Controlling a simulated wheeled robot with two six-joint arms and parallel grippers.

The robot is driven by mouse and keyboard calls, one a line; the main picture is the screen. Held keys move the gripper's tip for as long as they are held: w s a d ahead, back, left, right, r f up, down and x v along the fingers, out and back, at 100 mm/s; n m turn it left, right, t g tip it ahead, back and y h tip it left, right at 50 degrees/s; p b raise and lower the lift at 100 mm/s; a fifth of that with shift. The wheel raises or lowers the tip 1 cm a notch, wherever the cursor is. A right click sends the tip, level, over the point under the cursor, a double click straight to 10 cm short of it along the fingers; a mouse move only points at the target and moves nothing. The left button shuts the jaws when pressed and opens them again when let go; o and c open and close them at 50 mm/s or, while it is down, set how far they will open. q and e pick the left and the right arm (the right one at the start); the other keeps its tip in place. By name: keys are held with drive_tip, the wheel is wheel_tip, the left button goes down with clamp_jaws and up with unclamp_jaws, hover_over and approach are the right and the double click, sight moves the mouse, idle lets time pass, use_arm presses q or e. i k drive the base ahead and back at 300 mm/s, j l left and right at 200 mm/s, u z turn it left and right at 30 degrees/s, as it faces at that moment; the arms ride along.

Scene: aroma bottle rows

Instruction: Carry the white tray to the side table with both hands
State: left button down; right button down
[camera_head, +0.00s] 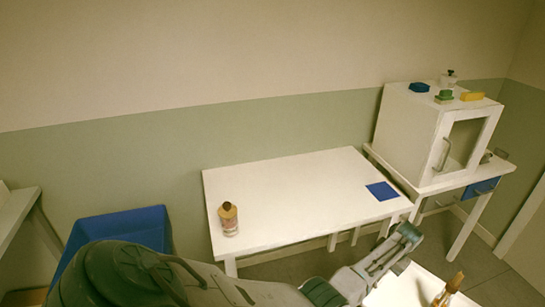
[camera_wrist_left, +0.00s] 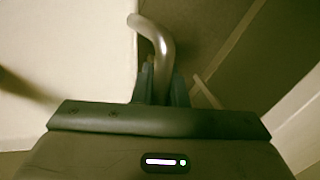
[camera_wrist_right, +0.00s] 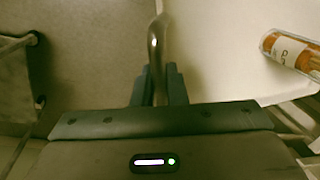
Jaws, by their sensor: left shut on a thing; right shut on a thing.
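The white tray (camera_head: 403,290) shows only in part at the bottom right of the head view, with an amber bottle (camera_head: 447,290) standing on it. My left gripper (camera_head: 403,240) is at the tray's far left edge. In the left wrist view it is shut on a curved metal handle (camera_wrist_left: 154,35) beside the white tray surface (camera_wrist_left: 70,50). In the right wrist view my right gripper (camera_wrist_right: 158,88) is shut on another metal handle (camera_wrist_right: 154,42), with the tray (camera_wrist_right: 215,60) and a labelled bottle (camera_wrist_right: 292,53) to the right. My right gripper is outside the head view.
A white table (camera_head: 290,195) by the wall bears a pinkish bottle (camera_head: 228,220) and a blue square (camera_head: 382,191). A white cabinet (camera_head: 410,130) stands on another table at right, small items on top. A blue bin (camera_head: 120,225) is at left. The white table's middle is clear.

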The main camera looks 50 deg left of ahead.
sight(301, 186)
drive_tip(key=l+u, duration=0.95)
drive_tip(key=u, duration=0.2)
drive_tip(key=i+l, duration=0.05)
